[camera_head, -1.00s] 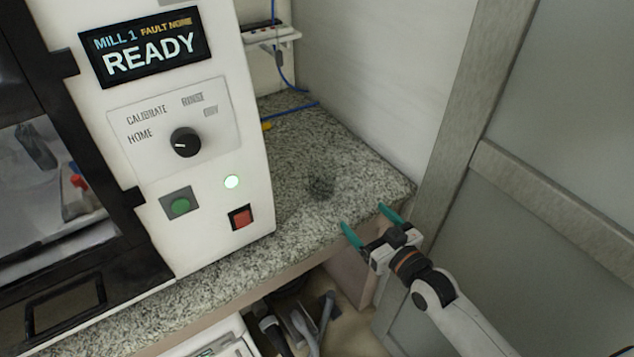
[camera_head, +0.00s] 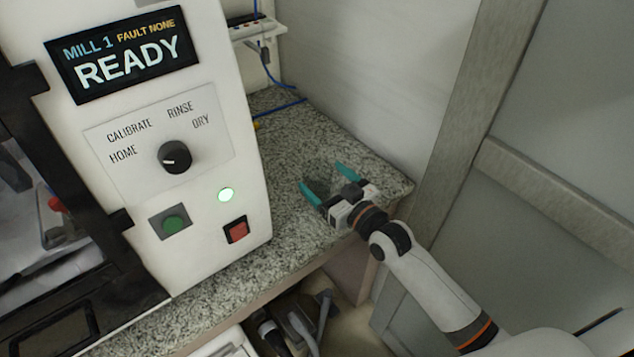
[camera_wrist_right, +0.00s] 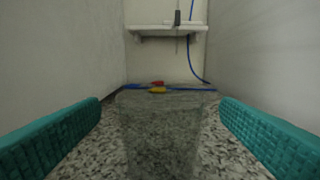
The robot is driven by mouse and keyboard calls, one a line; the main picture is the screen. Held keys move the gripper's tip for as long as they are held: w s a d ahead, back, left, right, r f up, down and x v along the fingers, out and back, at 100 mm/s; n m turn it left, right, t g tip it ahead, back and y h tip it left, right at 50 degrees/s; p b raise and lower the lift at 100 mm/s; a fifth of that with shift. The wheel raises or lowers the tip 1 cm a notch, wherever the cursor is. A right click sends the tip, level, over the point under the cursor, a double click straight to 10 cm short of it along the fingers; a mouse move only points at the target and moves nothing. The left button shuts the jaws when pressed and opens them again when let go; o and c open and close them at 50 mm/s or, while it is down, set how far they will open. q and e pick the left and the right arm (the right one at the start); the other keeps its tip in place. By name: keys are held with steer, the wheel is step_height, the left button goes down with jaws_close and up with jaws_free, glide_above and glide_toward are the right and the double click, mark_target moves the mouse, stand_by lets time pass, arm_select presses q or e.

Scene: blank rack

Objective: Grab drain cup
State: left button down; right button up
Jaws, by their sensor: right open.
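The drain cup looks like a clear, see-through cup (camera_wrist_right: 162,135) standing upright on the speckled counter in the right wrist view. It is centred between the two teal fingers, with a gap on each side. In the head view the cup (camera_head: 319,188) is only a faint dark patch on the counter by the fingertips. My right gripper (camera_head: 321,176) is open, low over the counter, with its fingers on either side of the cup; contact does not show. My left gripper is not in view.
The white mill (camera_head: 205,225) with its READY screen and knob stands to the left. A wall (camera_head: 350,90) bounds the counter (camera_head: 285,215) on the right. A small shelf (camera_wrist_right: 165,31) and blue cable (camera_head: 280,107) are behind.

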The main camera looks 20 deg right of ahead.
mark_target(309, 164)
steer(key=x, duration=0.5)
steer(key=shift+w, duration=0.15)
steer(key=shift+c, duration=0.3)
steer(key=c, duration=1)
